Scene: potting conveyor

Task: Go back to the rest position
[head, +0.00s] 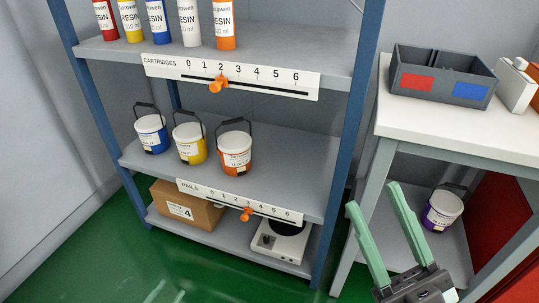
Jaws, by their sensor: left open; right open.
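My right gripper (372,196) is at the lower right, its two mint-green fingers spread apart with nothing between them. It is in front of the side table's leg and lower shelf. My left gripper (172,290) shows only as two pale green fingertips at the bottom edge, over the green floor. The tips are apart and hold nothing that I can see; the rest of it is out of view.
A blue-posted rack (342,150) holds resin cartridges (189,22) above and three pails (236,152) below. Its bottom shelf has a cardboard box (188,208) and a scale (280,243). The white side table (440,118) bears a grey bin (440,62); a purple pail (442,210) sits underneath.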

